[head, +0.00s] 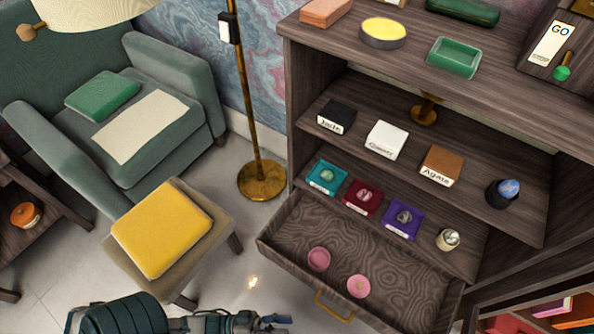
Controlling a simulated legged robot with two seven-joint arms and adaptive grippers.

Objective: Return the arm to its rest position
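My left arm comes in along the bottom edge from the left, and the picture edge cuts off part of it. My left gripper (276,321) is at its end, below the open drawer (285,255) and to the left of the drawer's brass handle (334,307). The gripper is small and partly cut off, so I cannot tell whether its fingers are open or shut. I see nothing clearly held in it. My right arm and gripper are not in view.
The drawer juts out from the wooden cabinet (300,95), with two pink round objects (319,259) (358,286) inside. A stool with a yellow cushion (162,228) stands left of it. A brass lamp base (262,180) stands behind. Bare floor (235,262) lies between stool and drawer.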

